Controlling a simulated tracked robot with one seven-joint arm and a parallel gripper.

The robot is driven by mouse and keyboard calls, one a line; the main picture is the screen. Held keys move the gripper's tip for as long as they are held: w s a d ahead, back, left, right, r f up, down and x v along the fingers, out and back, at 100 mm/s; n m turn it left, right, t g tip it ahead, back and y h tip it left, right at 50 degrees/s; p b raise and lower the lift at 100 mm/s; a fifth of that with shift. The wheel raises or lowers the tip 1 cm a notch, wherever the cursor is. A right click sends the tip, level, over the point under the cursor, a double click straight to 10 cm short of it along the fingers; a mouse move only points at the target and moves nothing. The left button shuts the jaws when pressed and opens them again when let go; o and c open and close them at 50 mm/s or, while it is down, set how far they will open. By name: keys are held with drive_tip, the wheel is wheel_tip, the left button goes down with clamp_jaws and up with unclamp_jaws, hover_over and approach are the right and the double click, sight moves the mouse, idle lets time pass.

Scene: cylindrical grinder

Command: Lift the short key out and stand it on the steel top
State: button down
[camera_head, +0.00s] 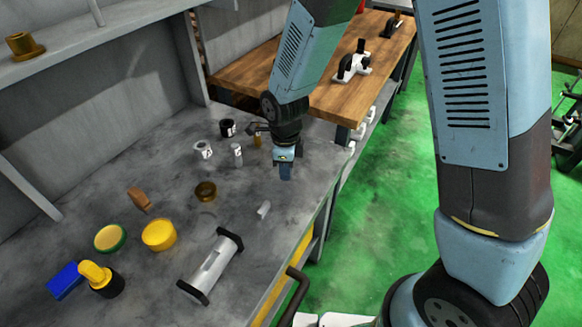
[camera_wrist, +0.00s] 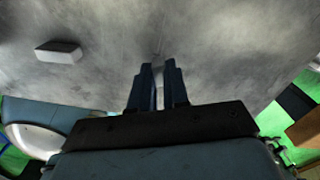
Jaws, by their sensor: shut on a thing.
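My gripper (camera_head: 285,174) points down, low over the grey steel top (camera_head: 250,250), near its right edge. In the wrist view the dark blue fingers (camera_wrist: 160,72) are close together. A thin pale sliver (camera_wrist: 160,98) shows between them, which I take to be the short key; the fingers hide most of it. I cannot tell whether it touches the steel. A small light grey block (camera_head: 264,209) lies on the steel in front of my gripper, apart from it; it also shows at upper left in the wrist view (camera_wrist: 58,51).
Behind my gripper stand a black cup (camera_head: 227,128), a white roll (camera_head: 203,150) and a small grey cylinder (camera_head: 237,154). A brass ring (camera_head: 206,191), a yellow tub (camera_head: 158,235) and a black-ended silver bar (camera_head: 211,267) lie left and front. Steel beside the gripper is clear.

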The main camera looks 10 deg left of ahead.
drive_tip(key=shift+f, duration=0.5)
idle(0.5)
drive_tip(key=c, duration=1)
unclamp_jaws()
drive_tip(key=shift+c, duration=0.2)
drive_tip(key=shift+r, duration=0.1)
wheel_tip(320, 180, up, 14)
drive_tip(key=shift+f, duration=0.2)
